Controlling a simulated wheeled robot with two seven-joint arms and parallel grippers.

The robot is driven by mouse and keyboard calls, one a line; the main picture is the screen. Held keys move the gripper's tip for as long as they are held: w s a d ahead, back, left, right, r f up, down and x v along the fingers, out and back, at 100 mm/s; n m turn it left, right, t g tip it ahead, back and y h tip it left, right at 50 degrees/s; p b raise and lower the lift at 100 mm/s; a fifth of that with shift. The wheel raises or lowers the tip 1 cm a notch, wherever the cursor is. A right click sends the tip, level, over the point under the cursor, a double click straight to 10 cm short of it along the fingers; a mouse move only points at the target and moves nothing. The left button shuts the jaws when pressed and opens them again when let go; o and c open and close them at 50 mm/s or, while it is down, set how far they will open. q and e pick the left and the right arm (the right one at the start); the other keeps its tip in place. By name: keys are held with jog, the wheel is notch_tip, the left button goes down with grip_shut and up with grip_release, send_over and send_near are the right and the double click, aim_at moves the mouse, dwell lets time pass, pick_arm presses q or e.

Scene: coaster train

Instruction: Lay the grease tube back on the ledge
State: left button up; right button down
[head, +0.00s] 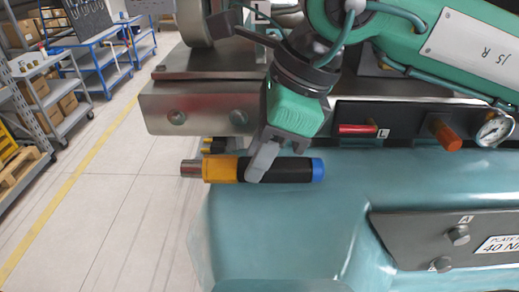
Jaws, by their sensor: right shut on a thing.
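The grease tube (288,170) is a cylinder with a metal tip at the left, an orange band, a black body and a blue right end. It lies level across the picture. My right gripper (262,163) is shut on it near the join of orange and black. The tube shows over the front of a teal rounded body (290,225), its metal tip past the body's left edge. I cannot tell whether it touches the surface below, or which surface is the ledge. My left gripper is not in view.
A metal beam (205,108) with bolts runs behind the tube. A dark panel with a red handle (357,129), an orange knob (445,132) and a gauge (494,129) is to the right. A grey plate (440,240) is at the lower right. Open floor and shelves (50,95) lie left.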

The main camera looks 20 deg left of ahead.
jog(key=c, duration=1.1)
grip_release()
jog(key=shift+o, duration=0.2)
jog(key=shift+w+d+r, duration=0.1)
jog(key=shift+r, duration=0.1)
jog(key=b+v, duration=0.4)
jog(key=v, duration=0.9)
jog(key=shift+r, duration=0.2)
